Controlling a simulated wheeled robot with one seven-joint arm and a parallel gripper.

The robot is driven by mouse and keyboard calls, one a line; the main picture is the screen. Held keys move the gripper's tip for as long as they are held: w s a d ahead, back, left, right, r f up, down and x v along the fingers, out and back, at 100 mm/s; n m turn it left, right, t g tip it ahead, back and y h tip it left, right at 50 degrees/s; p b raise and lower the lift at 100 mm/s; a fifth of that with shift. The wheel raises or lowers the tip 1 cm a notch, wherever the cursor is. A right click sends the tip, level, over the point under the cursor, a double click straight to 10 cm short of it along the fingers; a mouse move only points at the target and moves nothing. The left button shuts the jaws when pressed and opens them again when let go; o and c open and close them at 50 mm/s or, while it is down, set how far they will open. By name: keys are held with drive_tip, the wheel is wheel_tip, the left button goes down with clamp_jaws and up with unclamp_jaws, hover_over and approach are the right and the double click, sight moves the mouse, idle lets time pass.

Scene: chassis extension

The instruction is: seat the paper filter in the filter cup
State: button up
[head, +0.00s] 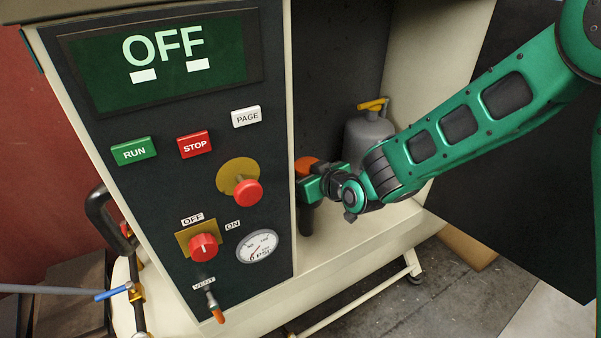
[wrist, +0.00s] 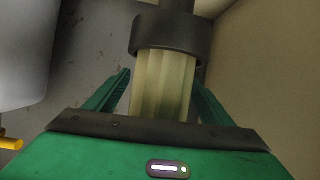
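The pale yellow pleated paper filter (wrist: 162,88) shows in the middle of the wrist view. Its far end meets a wide dark collar (wrist: 167,35), which looks like the filter cup; I cannot tell how deep the filter sits in it. My gripper (wrist: 163,78) has one green finger on each side of the filter, very close to it; contact is not clear. In the head view my gripper (head: 313,187) is inside the bay, beside the panel edge. A dark cylinder (head: 306,220) stands below it, likely the same cup, partly hidden by the panel. The filter cannot be made out there.
A grey canister (head: 367,140) with a yellow valve (head: 372,104) stands behind my gripper. An orange rounded part (head: 305,166) shows just behind the gripper. The control panel (head: 190,120) closes off the left side. The bay's pale floor (head: 345,240) is bare in front.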

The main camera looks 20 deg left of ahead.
drive_tip(key=v, duration=1)
drive_tip(key=shift+s+d+r, duration=0.15)
drive_tip(key=shift+d, duration=0.15)
